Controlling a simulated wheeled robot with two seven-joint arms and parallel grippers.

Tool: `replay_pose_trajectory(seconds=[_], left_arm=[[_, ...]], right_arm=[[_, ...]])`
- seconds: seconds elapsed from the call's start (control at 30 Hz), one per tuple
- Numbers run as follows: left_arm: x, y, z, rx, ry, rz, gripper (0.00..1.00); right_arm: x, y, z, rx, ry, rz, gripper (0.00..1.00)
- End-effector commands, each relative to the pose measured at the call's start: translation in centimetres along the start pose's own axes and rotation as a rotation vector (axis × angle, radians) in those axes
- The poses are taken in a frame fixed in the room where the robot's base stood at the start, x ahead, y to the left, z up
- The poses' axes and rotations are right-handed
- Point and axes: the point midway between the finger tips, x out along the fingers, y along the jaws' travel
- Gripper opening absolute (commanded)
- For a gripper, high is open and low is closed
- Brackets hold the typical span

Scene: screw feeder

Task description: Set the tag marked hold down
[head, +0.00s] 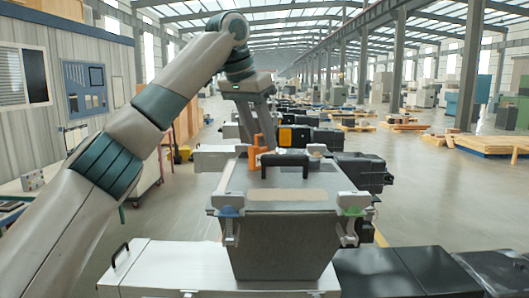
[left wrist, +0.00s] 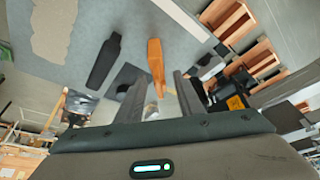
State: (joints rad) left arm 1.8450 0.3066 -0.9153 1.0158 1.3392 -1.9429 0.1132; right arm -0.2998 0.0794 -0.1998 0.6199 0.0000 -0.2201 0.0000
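An orange upright piece (head: 257,157) stands at the far left edge of the grey hopper lid, left of a black handle (head: 285,160). It may be the tag; no marking on it can be read. My left gripper (head: 260,138) is above it, pointing down. In the left wrist view the orange piece (left wrist: 156,62) shows between the two spread fingers (left wrist: 158,88), with gaps on both sides. The fingers look open and not closed on it. Whether they touch it cannot be told. My right gripper is not in view.
The hopper (head: 285,240) has clips at its front corners, green on the right (head: 352,211) and blue on the left (head: 230,211). A white cabinet (head: 175,270) lies front left, black boxes (head: 400,272) front right. Orange-brown open bins (left wrist: 255,62) show in the wrist view.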

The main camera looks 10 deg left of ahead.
Motion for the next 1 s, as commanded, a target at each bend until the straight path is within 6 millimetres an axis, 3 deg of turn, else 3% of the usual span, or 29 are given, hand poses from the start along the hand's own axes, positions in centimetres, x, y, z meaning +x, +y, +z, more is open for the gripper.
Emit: replay_pose_trajectory(seconds=[0.2,0.47,1.0], left_arm=[[-4.0,0.1,0.0,-0.001,0.002,-0.001,0.34],[-7.3,0.1,0.0,0.0,0.0,-0.001,0.34],[-8.2,0.0,0.0,0.0,0.0,0.0,0.34]], right_arm=[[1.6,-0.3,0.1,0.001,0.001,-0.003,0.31],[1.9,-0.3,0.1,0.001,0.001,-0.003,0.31],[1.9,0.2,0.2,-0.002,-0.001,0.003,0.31]])
